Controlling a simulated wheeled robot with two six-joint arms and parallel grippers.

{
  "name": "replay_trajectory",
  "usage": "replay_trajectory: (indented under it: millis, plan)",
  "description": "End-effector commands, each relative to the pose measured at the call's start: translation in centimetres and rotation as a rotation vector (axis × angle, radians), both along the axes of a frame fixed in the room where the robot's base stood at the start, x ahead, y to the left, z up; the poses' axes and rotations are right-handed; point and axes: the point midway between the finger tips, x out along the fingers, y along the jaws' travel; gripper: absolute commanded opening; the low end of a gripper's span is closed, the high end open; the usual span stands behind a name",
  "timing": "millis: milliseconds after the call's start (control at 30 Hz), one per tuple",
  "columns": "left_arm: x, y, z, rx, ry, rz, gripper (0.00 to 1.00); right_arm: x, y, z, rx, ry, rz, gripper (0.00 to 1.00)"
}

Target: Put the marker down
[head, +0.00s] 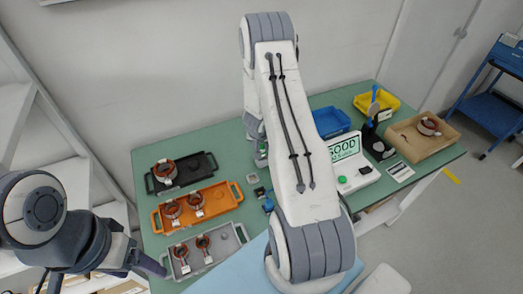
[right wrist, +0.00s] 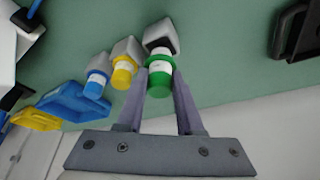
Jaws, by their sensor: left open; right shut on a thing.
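In the right wrist view, my right gripper (right wrist: 160,95) is shut on the green marker (right wrist: 160,78), a white body with green bands. The marker's far end meets a grey holder (right wrist: 160,32) with a dark opening; I cannot tell whether it is inside or just in front. A yellow marker (right wrist: 123,72) and a blue marker (right wrist: 96,86) sit in similar grey holders beside it. In the head view my right arm mostly hides this spot; a bit of green (head: 262,149) shows there. My left gripper (head: 150,266) is open and empty at the table's left front corner.
Black (head: 181,174), orange (head: 160,221) and grey (head: 172,270) trays stand left, with copper-wound parts. Blue bin (head: 331,121), yellow bin (head: 376,98), test device reading "GOOD" (head: 352,172), black stand (head: 376,144) and brown box (head: 410,144) stand right. The green tabletop (head: 225,150) is bare near the black tray.

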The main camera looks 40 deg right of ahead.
Motion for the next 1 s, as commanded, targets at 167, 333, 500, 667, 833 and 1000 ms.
replay_trajectory:
  millis: [167,333,500,667,833,1000]
  plan:
    - [0.0,0.0,-1.1,0.000,0.000,0.002,0.72,0.0,-0.1,-2.4,-0.001,0.001,0.000,0.00]
    - [0.0,0.0,-0.9,0.000,0.000,0.002,0.72,0.0,-0.1,-2.3,0.000,-0.001,-0.001,0.00]
    - [0.0,0.0,-1.2,0.000,0.000,0.002,0.72,0.0,-0.1,-2.6,0.000,0.000,-0.001,0.00]
    - [0.0,0.0,-1.5,0.000,0.000,0.002,0.72,0.0,-0.1,-3.1,0.000,0.000,-0.001,0.00]
    - [0.0,0.0,-1.5,0.000,0.000,0.002,0.72,0.0,-0.1,-3.2,0.000,0.000,-0.001,0.66]
    - [0.0,0.0,-1.5,0.000,0.000,0.002,0.72,-0.1,-0.1,-3.2,0.000,0.000,-0.001,0.66]
